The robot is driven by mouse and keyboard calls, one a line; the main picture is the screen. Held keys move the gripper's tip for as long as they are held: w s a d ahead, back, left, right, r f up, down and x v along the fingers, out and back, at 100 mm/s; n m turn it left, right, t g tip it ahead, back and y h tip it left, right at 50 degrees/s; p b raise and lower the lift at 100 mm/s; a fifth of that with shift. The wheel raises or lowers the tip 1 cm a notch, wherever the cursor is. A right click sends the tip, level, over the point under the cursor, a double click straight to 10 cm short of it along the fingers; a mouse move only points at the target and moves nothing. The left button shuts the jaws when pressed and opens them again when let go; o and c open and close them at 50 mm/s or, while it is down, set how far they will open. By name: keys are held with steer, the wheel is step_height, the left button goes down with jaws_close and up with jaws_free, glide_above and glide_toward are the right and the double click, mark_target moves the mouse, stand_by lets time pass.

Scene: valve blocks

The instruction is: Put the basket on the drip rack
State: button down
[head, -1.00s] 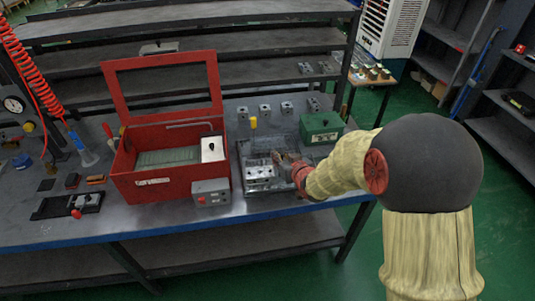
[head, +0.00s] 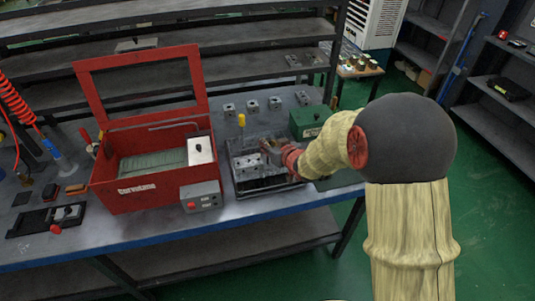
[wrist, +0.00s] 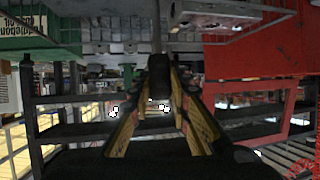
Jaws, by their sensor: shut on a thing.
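The basket (head: 250,160) is a grey metal carrier holding several silver blocks, in the middle of the bench in the head view. My gripper (head: 268,147) is at its upper right side and is shut on it. In the wrist view my gripper's two fingers (wrist: 158,85) come together on a dark upright part. The drip rack (head: 270,186) appears to be the dark slatted tray under and in front of the basket. I cannot tell whether the basket touches it; my gripper and the basket hide part of it.
A red open-lidded washer (head: 150,205) with a control box (head: 201,196) stands close on the left. A green box (head: 310,121) is right behind my gripper. Several small grey blocks (head: 252,106) and a yellow-topped post (head: 241,121) stand behind. The bench's front edge is near.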

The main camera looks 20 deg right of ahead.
mark_target(270, 169)
steer(key=shift+f+b, duration=0.65)
steer(key=shift+f, duration=1.45)
steer(key=c, duration=1.7)
jaws_free()
steer(key=shift+f, duration=0.15)
steer(key=shift+o, duration=0.2)
